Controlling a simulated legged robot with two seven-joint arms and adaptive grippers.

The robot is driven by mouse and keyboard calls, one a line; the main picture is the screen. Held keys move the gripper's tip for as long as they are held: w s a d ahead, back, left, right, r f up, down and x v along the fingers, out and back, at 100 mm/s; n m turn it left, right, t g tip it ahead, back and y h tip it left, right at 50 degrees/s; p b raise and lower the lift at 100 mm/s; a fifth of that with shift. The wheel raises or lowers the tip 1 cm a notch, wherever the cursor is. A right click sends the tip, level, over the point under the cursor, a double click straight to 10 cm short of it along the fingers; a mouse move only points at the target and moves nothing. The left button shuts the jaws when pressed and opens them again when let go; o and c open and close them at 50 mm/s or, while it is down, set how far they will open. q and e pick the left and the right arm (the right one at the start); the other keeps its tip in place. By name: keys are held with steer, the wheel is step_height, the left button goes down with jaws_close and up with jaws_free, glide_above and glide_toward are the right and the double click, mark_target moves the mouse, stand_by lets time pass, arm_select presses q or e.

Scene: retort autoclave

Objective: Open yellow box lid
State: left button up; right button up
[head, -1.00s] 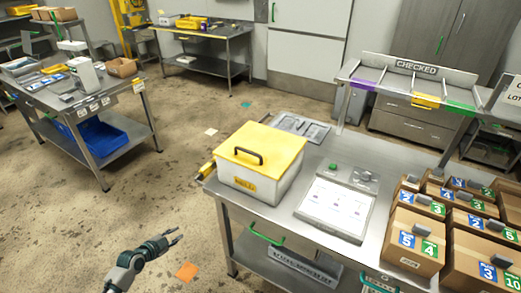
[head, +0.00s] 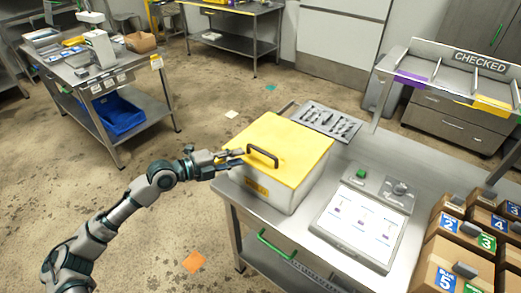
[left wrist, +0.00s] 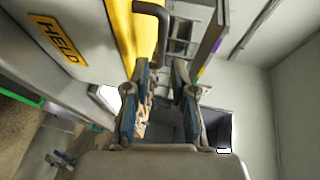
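The yellow box is a white box (head: 268,194) with a flat yellow lid (head: 300,142) and a black handle (head: 263,155) on top. The lid lies closed on the box. My left gripper (head: 241,156) is at the lid's left edge, with its fingertips close to the handle. In the left wrist view the two fingers (left wrist: 161,68) are apart, with nothing seen gripped between them. The handle (left wrist: 161,35) shows just beyond the fingertips there, and the box's side carries a yellow "HELD" label (left wrist: 57,39). I cannot tell whether a finger touches the handle. My right gripper is not in view.
The box stands on a steel table (head: 307,228). A tray of small parts (head: 327,121) is behind it, and a control panel (head: 362,222) is to its right. Cardboard boxes (head: 441,268) stand at the far right. The floor left of the table is open.

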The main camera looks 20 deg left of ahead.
mark_target(261, 151)
arm_select(q)
steer(key=x, duration=0.9)
steer(key=shift+s, duration=0.1)
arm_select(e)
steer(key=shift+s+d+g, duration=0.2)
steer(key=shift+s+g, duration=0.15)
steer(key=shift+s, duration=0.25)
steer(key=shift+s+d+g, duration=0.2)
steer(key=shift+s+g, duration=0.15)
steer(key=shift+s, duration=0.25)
arm_select(q)
steer(key=shift+c, duration=0.3)
jaws_close()
